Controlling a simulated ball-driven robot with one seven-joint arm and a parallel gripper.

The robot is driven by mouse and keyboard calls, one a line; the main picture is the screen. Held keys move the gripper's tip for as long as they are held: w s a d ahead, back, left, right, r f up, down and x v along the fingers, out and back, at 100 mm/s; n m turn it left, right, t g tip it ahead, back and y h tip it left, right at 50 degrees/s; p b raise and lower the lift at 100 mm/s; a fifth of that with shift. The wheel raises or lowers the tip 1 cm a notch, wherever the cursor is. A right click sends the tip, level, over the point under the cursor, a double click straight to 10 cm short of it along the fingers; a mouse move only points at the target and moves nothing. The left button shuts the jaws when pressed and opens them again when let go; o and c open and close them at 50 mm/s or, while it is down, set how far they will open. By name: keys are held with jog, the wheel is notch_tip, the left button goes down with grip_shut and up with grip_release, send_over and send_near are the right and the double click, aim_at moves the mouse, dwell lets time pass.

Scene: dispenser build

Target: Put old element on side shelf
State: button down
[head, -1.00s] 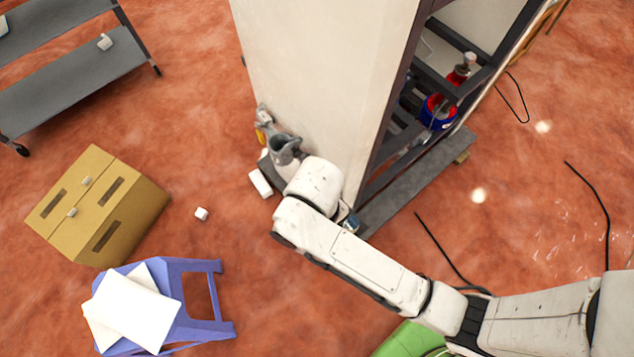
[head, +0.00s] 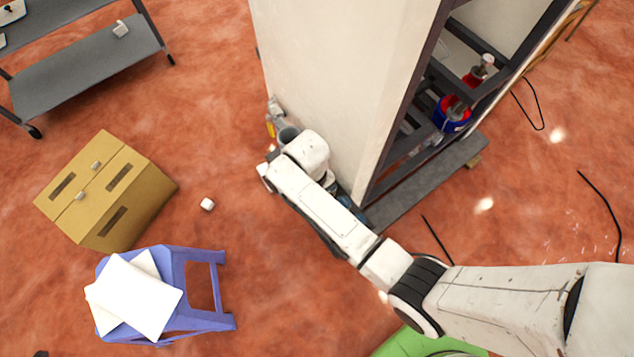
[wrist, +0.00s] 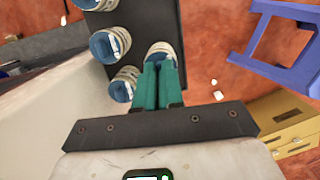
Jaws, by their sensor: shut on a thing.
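In the wrist view, the teal fingers of my gripper (wrist: 157,85) are closed on a pale, ribbed cylindrical element (wrist: 160,50). Its far end overlaps the right edge of a dark board (wrist: 140,30); I cannot tell whether it touches the board. Several similar cylinders with blue and white ends, such as this one (wrist: 110,45), sit on the board to the left. In the head view, my arm reaches to the left side of the tall pale cabinet (head: 335,90) and hides the gripper's fingers and the held element.
A blue stool (head: 215,318) with white sheets and a cardboard box (head: 110,190) stand at left. A grey shelf rack (head: 85,75) is at upper left. The floor between box and cabinet is mostly clear.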

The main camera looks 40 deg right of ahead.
jog(key=shift+f, duration=0.5)
jog(key=c, duration=1.3)
grip_release()
jog(key=shift+f, duration=0.1)
jog(key=shift+o, duration=0.2)
notch_tip(320, 180, up, 12)
jog(key=w, duration=0.2)
jog(key=shift+p, duration=0.3)
jog(key=s+d+r+t, duration=0.1)
jog(key=s+d, duration=0.3)
jog(key=s, duration=0.5)
jog(key=s+d+r+t, duration=0.1)
jog(key=s+d, duration=0.3)
jog(key=s, duration=0.6)
jog(key=shift+r+m+t, duration=0.3)
jog(key=shift+r+t, duration=0.05)
jog(key=shift+t, duration=0.05)
